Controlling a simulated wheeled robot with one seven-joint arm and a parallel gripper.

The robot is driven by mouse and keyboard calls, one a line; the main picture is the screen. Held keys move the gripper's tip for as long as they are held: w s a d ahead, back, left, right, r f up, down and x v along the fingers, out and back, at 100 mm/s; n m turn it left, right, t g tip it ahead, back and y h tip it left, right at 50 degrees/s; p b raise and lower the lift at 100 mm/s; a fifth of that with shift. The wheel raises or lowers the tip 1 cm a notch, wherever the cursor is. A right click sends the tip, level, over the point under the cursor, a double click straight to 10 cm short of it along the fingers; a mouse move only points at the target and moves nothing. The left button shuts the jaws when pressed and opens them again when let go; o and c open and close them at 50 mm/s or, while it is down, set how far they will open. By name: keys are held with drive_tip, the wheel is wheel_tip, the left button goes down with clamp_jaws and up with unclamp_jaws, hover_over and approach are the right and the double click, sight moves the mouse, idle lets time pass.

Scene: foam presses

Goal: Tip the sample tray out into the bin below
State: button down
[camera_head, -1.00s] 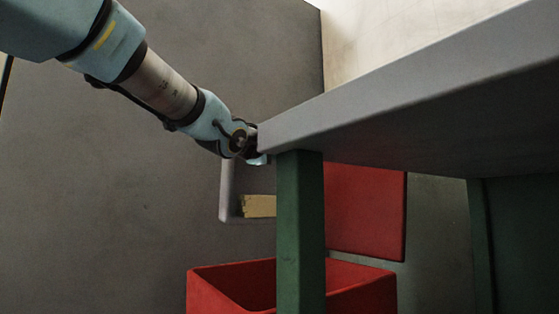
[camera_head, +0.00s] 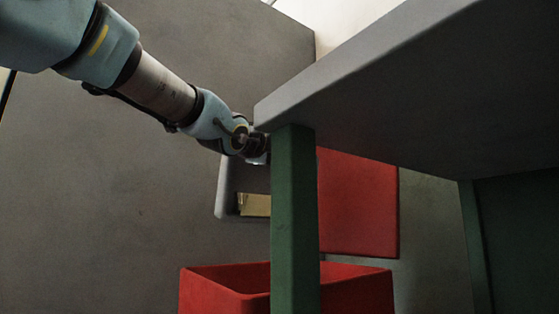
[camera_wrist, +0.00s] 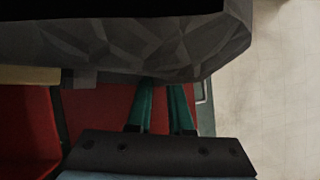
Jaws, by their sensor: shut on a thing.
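The sample tray (camera_head: 228,195), grey with a paler rim, hangs steeply tilted below my gripper (camera_head: 260,156) in the head view. A tan piece (camera_head: 254,205) shows at its lower part; whether it lies inside cannot be told. In the wrist view the teal fingers of my gripper (camera_wrist: 164,88) are shut on the edge of the dark tray (camera_wrist: 150,50), which fills the upper part. The tan piece (camera_wrist: 28,75) shows at its left edge. The open red bin (camera_head: 225,280) stands below the tray; its inside is mostly hidden. The green table leg hides part of the tray and bin.
A grey tabletop (camera_head: 390,80) on a green leg (camera_head: 294,220) juts in from the right, close beside my gripper. A red panel (camera_head: 358,203) stands behind the leg.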

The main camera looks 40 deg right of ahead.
drive_tip(key=shift+s+f, duration=0.1)
drive_tip(key=s+m, duration=0.1)
drive_tip(key=s+f+m+h, duration=0.1)
drive_tip(key=s, duration=0.1)
drive_tip(key=s+m+h, duration=0.1)
drive_tip(key=s+m, duration=0.1)
drive_tip(key=shift+a+f, duration=0.3)
drive_tip(key=shift+f, duration=0.05)
drive_tip(key=shift+w, duration=0.1)
idle(0.7)
